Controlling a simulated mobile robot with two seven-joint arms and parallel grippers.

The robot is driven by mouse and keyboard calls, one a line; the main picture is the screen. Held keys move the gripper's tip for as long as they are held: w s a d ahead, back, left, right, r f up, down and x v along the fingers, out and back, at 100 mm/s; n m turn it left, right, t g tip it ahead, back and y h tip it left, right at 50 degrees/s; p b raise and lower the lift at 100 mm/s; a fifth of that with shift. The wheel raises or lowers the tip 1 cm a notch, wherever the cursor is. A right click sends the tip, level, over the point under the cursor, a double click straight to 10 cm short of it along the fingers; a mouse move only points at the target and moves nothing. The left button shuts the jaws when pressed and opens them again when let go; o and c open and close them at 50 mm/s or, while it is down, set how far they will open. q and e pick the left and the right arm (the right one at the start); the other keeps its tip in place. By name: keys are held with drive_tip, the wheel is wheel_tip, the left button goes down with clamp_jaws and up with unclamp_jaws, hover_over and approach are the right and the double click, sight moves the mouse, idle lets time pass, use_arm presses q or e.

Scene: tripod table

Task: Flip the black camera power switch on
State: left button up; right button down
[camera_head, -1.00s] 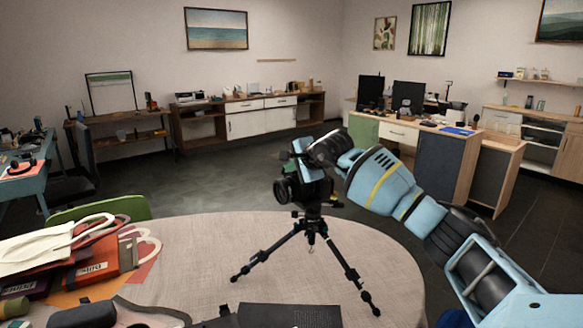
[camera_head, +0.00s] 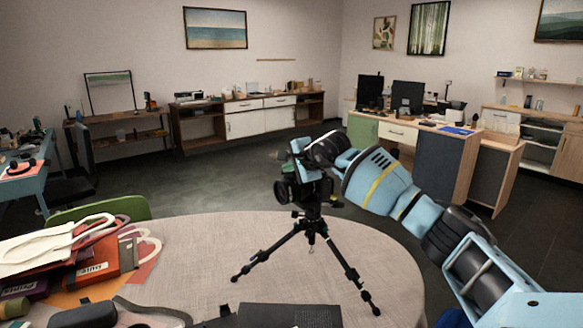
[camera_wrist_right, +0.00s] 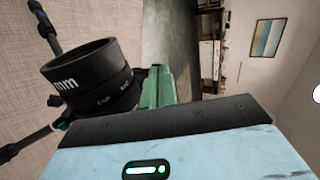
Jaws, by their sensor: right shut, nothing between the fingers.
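The black camera (camera_head: 312,192) stands on a black tripod (camera_head: 311,232) on the round table, its lens toward the left in the head view. My right gripper (camera_head: 297,158) is shut and empty, right at the camera's top. Whether it touches the camera is unclear. In the right wrist view the camera's lens barrel (camera_wrist_right: 85,80) is close, beside the blue and black gripper housing (camera_wrist_right: 160,140). The power switch cannot be made out; the gripper seems to cover the camera's top. My left gripper is not in view.
The round table (camera_head: 200,250) has a light cloth, clear around the tripod. Red and white bags (camera_head: 90,250) and folders lie at the left. A dark flat item (camera_head: 290,316) lies at the front edge. A green chair back (camera_head: 115,208) stands behind the table.

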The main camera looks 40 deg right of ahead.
drive_tip(key=shift+w+a, duration=0.15)
drive_tip(key=shift+w, duration=0.05)
drive_tip(key=shift+w+a, duration=0.2)
drive_tip(key=shift+w, duration=0.35)
drive_tip(key=shift+s+d, duration=0.15)
drive_tip(key=shift+s+d, duration=0.45)
drive_tip(key=shift+s, duration=0.05)
drive_tip(key=shift+p, duration=0.3)
